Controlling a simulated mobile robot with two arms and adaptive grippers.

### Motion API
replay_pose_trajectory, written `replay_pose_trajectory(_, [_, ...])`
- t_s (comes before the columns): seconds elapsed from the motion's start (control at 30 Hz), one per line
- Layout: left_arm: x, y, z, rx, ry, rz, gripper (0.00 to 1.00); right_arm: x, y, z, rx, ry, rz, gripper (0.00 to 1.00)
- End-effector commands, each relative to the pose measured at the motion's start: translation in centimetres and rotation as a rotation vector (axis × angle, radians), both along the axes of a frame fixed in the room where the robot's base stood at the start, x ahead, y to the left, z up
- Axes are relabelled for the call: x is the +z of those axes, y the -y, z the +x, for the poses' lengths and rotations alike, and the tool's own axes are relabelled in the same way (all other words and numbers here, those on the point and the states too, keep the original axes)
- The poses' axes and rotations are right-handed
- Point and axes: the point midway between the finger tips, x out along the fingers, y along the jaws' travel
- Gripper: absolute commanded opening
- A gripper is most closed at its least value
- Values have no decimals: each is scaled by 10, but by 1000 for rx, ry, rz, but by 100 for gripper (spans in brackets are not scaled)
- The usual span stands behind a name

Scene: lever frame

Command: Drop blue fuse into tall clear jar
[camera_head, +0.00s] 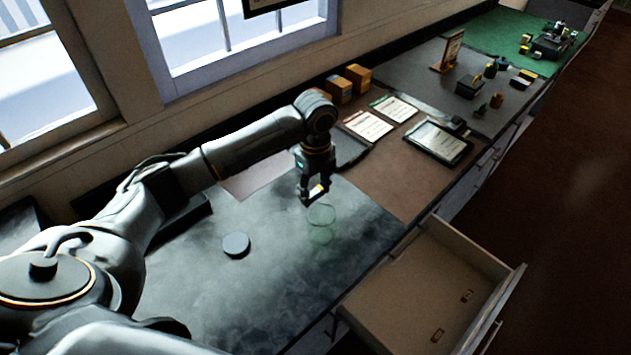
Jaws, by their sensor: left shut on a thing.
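A clear, faintly green jar (321,232) stands upright on the grey worktop (190,290), with its rim up. My left gripper (314,195) is just above and slightly left of the jar's rim in the picture, pointing down. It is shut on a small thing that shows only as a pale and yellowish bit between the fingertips. I cannot make out its blue colour or its full shape. No other blue fuse shows clearly. My right gripper is out of view.
A dark round disc (236,245) lies left of the jar. An open drawer (400,275) juts out at the front right, with two small brown pieces inside. Papers (368,125), a tablet (438,142) and orange boxes (358,77) are farther back.

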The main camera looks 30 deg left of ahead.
Motion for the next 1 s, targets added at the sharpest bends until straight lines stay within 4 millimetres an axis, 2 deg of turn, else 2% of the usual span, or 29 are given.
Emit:
replay_pose_trajectory(0.33, [-5, 1, 0, -1, 0, 0, 27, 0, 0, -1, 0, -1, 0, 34])
replay_pose_trajectory(0.37, [-5, 1, 0, -1, 0, 0, 50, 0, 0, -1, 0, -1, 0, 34])
replay_pose_trajectory(0.43, [-5, 1, 0, -1, 0, 0, 64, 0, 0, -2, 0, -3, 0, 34])
replay_pose_trajectory(0.5, [-4, 1, 0, -1, 0, 0, 74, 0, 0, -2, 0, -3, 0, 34])
replay_pose_trajectory(0.83, [-2, 1, 0, -1, 1, 0, 74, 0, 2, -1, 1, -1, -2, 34])
replay_pose_trajectory(1.0, [18, 0, 1, -2, 4, 0, 74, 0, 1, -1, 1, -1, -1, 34])
